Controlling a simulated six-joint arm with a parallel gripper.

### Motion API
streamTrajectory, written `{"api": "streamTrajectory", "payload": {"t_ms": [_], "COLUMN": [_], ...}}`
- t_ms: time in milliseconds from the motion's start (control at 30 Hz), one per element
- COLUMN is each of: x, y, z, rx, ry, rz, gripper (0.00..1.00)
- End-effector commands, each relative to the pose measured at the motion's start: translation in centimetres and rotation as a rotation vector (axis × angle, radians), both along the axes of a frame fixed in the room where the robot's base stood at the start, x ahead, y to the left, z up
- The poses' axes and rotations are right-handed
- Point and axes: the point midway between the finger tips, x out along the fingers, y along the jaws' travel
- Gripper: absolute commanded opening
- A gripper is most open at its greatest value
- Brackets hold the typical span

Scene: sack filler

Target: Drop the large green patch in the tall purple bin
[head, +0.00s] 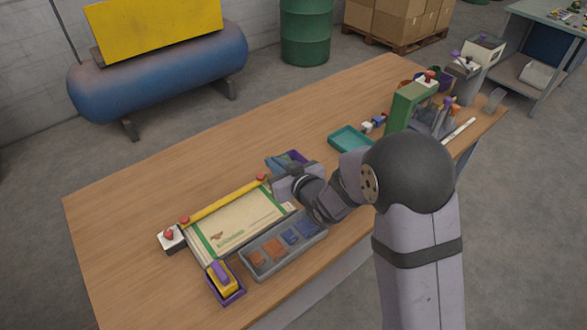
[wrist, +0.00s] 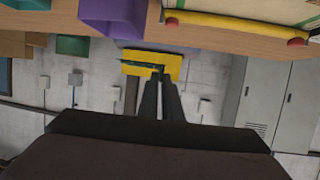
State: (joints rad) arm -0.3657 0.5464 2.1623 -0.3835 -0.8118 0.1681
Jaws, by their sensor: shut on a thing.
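My gripper (wrist: 160,90) is shut, its two dark fingers close together. A thin dark green strip (wrist: 141,63) shows at the fingertips, apparently the green patch seen edge-on; its full outline cannot be seen. A purple bin (wrist: 115,14) stands on the table at the top of the wrist view. In the head view, purple walls (head: 299,156) show just behind my gripper (head: 281,186), partly hidden by it. I cannot tell how high the patch is above the bin.
A framed sheet with a yellow bar (head: 225,201) lies left of my gripper. A grey compartment tray (head: 278,268) is in front. A small purple holder with a yellow block (head: 225,297) stands front left. A teal tray (head: 337,145) and green stand (head: 400,108) are to the right.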

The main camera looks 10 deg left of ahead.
Motion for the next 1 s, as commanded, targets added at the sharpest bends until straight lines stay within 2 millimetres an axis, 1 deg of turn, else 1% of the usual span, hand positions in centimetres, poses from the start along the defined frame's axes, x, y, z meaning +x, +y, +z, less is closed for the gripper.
{"api": "streamTrajectory", "payload": {"t_ms": [33, 100, 200, 300, 333, 433, 633, 767, 1000], "x": [1.7, 3.6, 5.5, 6.4, 6.6, 6.6, 6.6, 6.5, 6.5], "y": [-0.8, -1.9, -3.1, -4.1, -4.3, -5.2, -5.0, -5.0, -5.0], "z": [0.5, 1.1, 2.0, 2.2, 2.1, 1.3, 1.4, 1.0, -0.7], "rx": [0.002, 0.002, 0.001, 0.000, 0.001, -0.003, 0.000, 0.000, -0.001], "ry": [-0.004, -0.002, -0.003, 0.000, 0.002, 0.003, 0.001, 0.001, 0.001], "rz": [-0.055, -0.126, -0.202, -0.253, -0.265, -0.281, -0.268, -0.267, -0.266], "gripper": [0.00, 0.00, 0.00, 0.00, 0.00, 0.00, 0.00, 0.00, 0.00]}}
